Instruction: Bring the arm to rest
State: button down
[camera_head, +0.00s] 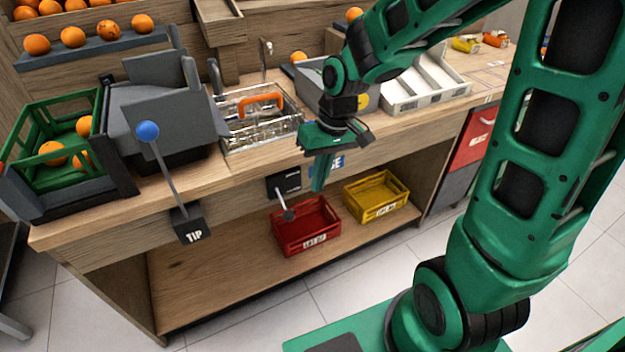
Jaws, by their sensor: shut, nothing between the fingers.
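My gripper (319,172) is green and black and hangs from my green arm near the middle of the view. It points down in front of the wooden counter's (215,180) front edge, with nothing in it. Its fingers are together. Behind it on the counter is a clear tray with an orange handle (260,102). My arm hides part of the counter's right side.
A blue-knobbed lever marked TIP (148,131) stands out from the counter front. A green crate (38,110) with oranges is at left. A red crate (308,238) and a yellow crate (376,204) sit on the lower shelf. White trays (432,80) stand at back right. The floor in front is clear.

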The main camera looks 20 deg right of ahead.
dwell(0.4)
jog(key=s+d+r+m+h, duration=0.1)
jog(key=s+d+r+m, duration=0.2)
jog(key=s+d, duration=0.6)
jog(key=s+d+r+m, duration=0.4)
jog(key=s+d, duration=0.6)
jog(key=s, duration=0.1)
jog(key=shift+s+r+m+g+h, duration=0.15)
jog(key=shift+r+m+g+h, duration=0.15)
jog(key=shift+r+h, duration=0.1)
jog(key=shift+w+d+f, duration=0.1)
jog(key=shift+w+f, duration=0.2)
jog(key=shift+w, duration=0.35)
